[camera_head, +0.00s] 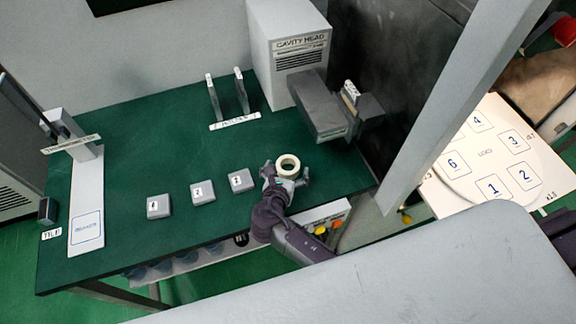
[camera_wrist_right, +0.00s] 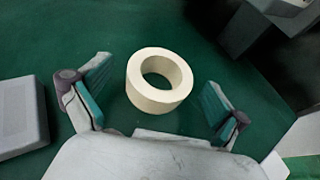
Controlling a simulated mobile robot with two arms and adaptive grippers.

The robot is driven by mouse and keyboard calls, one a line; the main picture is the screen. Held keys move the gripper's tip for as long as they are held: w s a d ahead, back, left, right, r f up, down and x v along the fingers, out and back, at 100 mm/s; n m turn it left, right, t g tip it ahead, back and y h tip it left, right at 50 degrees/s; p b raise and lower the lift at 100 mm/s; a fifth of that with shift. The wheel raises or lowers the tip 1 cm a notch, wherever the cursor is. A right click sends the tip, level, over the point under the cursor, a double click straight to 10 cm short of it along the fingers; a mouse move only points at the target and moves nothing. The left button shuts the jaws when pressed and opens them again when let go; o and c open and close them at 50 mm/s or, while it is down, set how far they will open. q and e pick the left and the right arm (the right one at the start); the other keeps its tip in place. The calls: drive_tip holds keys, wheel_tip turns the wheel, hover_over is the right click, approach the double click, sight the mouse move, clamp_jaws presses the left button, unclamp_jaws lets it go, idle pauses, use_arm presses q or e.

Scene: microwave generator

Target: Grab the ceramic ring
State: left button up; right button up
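The ceramic ring (camera_head: 287,166) is a short cream-coloured hollow cylinder standing on the green table, with its hole facing up. In the right wrist view the ring (camera_wrist_right: 160,100) lies between the two spread fingers, with green table visible on both sides of it. My right gripper (camera_head: 286,176) is open at the ring's near side. It also shows in the right wrist view (camera_wrist_right: 155,96), with teal pads on its fingers. Neither finger appears to touch the ring. My left gripper is not in view.
Grey numbered blocks (camera_head: 241,180) stand left of the ring; one shows at the left of the wrist view (camera_wrist_right: 20,115). The cavity head (camera_head: 292,50), with a grey part jutting forward, stands behind. The green table (camera_head: 140,125) is clear at back left.

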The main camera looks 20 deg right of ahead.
drive_tip(key=c, duration=1.2)
